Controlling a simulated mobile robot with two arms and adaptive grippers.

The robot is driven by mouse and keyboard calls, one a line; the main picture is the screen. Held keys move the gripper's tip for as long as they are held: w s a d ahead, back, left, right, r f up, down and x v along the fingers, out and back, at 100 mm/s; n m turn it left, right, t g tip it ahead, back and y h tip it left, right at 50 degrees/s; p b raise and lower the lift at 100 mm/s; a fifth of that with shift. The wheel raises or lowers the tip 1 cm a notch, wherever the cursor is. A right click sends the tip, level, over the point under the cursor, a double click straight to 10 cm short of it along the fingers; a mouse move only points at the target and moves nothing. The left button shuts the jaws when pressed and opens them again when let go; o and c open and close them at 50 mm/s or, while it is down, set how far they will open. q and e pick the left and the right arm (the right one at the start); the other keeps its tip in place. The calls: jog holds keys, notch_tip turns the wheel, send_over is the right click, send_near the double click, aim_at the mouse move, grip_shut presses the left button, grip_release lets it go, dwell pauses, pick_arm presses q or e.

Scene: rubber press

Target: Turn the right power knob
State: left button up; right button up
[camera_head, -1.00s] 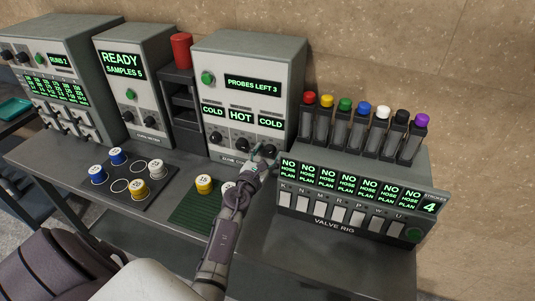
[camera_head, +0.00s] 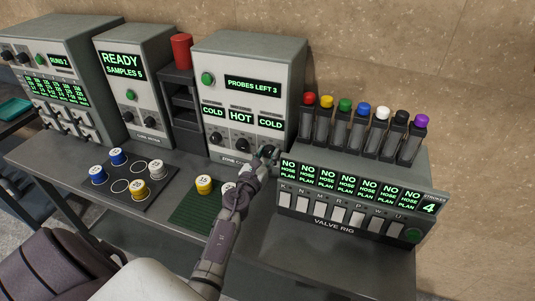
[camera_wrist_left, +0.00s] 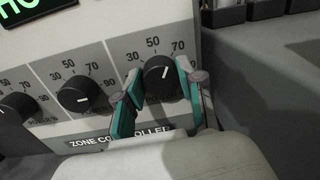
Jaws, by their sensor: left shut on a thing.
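The zone controller (camera_head: 290,72) is a grey box with a row of black knobs under displays reading COLD, HOT, COLD. The right power knob (camera_wrist_left: 158,78) shows in the left wrist view between my teal fingertips, its white pointer tilted right of the 50 mark. The middle knob (camera_wrist_left: 78,95) and the left knob (camera_wrist_left: 16,107) are beside it. My left gripper (camera_head: 266,154) is shut on the right knob, one finger on each side; in the head view it partly hides the knob. My right gripper is not in view.
The valve rig (camera_head: 335,226), with colour-capped vials behind its displays, stands close to the right of my left gripper. A green mat (camera_head: 195,217) with labelled pucks lies in front of the controller. A red cylinder (camera_head: 181,50) stands on the dark rack to the left.

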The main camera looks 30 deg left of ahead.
pick_arm(q)
jog(key=n, duration=0.3)
jog(key=shift+f, duration=0.1)
jog(key=n, duration=0.3)
jog(key=shift+n, duration=0.3)
jog(key=n+y+b, duration=0.1)
jog(key=n, duration=0.5)
jog(key=shift+f+n, duration=0.1)
jog(key=shift+n, duration=0.3)
jog(key=n+b, duration=0.1)
jog(key=n, duration=0.4)
jog(key=shift+n, duration=0.3)
jog(key=n, duration=0.4)
jog(key=shift+d+y, duration=0.1)
jog(key=shift+y, duration=0.2)
jog(key=shift+n, duration=0.9)
jog(key=o, duration=1.2)
jog(key=shift+c, duration=0.2)
